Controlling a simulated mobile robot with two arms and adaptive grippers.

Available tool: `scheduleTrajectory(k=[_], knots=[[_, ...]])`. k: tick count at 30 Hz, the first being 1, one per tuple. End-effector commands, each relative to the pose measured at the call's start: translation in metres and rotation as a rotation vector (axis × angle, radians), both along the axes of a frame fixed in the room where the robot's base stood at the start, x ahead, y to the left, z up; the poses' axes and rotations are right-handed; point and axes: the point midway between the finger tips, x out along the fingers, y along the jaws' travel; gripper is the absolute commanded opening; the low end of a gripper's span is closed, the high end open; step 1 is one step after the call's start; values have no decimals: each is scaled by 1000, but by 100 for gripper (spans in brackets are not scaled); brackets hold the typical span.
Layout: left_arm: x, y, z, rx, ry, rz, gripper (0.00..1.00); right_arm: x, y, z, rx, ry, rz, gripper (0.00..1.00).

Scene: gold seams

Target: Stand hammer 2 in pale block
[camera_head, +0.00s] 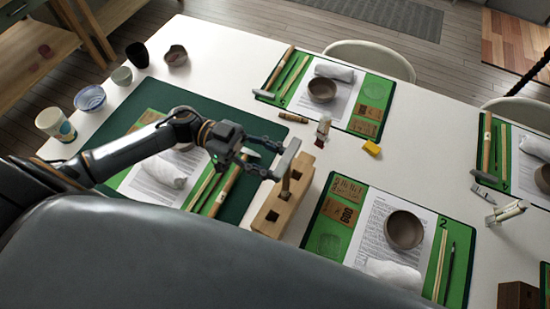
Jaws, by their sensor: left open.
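The pale wooden block (265,222) stands on the white table near the middle, with square holes in its top. A hammer with a grey head (287,157) stands upright over it. Its handle appears to go down into the middle hole. I cannot read a number on this hammer. My left gripper (274,162) is open, its fingers just left of the hammer, at about head height. Whether they touch it I cannot tell. Another hammer (226,190) lies on the dark green mat, partly behind my arm. My right gripper is out of view.
A mat marked 2 (443,222) with a brown bowl (404,230) lies right of the block. A far mat (371,129) and a right mat (516,190) each hold a hammer. Cups and bowls stand at far left. A yellow piece (371,148) lies between mats.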

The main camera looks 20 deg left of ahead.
Motion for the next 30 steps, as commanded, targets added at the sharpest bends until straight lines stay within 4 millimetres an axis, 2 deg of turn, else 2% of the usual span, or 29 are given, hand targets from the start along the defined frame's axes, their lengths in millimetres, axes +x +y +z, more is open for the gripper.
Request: scheduleTrajectory(k=[30], knots=[[4,81,-2,2,0,1,43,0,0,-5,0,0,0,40]])
